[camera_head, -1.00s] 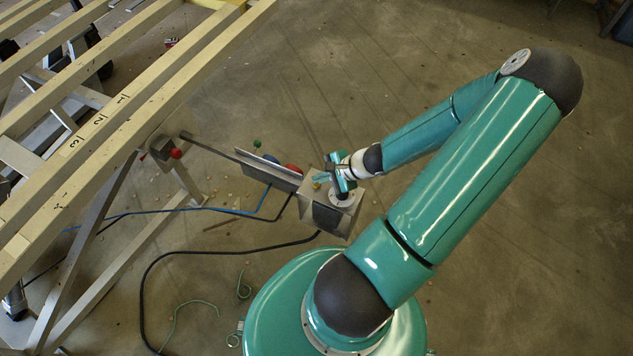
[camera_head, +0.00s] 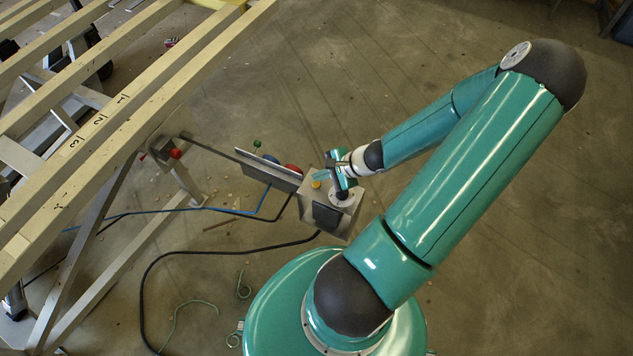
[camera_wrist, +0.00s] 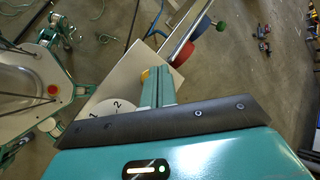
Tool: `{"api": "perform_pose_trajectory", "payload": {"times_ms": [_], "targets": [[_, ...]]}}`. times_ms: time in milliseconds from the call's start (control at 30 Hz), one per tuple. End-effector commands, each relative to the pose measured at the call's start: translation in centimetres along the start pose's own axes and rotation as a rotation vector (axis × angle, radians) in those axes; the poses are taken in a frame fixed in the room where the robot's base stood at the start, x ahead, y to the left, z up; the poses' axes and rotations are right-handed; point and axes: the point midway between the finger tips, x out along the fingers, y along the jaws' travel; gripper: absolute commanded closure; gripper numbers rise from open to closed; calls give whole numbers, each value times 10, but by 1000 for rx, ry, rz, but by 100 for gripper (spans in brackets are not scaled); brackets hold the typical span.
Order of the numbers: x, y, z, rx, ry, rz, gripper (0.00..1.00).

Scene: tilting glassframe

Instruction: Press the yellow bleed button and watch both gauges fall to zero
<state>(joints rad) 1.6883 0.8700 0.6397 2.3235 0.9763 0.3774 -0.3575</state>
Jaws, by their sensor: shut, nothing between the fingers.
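The yellow button (camera_head: 316,184) sits on top of a grey metal box (camera_head: 331,215) in the head view. In the wrist view the button (camera_wrist: 145,75) shows partly, beside my fingers. My gripper (camera_head: 321,175) is shut and empty, just above and beside the button; I cannot tell whether it touches. Its fingers (camera_wrist: 158,74) lie together in the wrist view. A white round dial (camera_wrist: 100,109) marked 1 and 2 is on the box, partly hidden by my gripper. No gauge needle can be read in either view.
A red round part (camera_head: 293,168), a blue one and a green knob (camera_head: 257,143) stand along a plate beside the box. A red ball (camera_head: 176,153) is near the pale slatted frame (camera_head: 120,130).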

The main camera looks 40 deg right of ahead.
Motion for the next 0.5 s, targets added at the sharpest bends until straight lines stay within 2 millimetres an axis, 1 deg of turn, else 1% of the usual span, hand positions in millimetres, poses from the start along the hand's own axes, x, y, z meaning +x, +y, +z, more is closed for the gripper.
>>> {"api": "perform_pose_trajectory", "payload": {"times_ms": [267, 500], "targets": [[-1, -1, 1, -1, 0, 0, 100], [-15, -11, 11, -2, 1, 0, 100]]}}
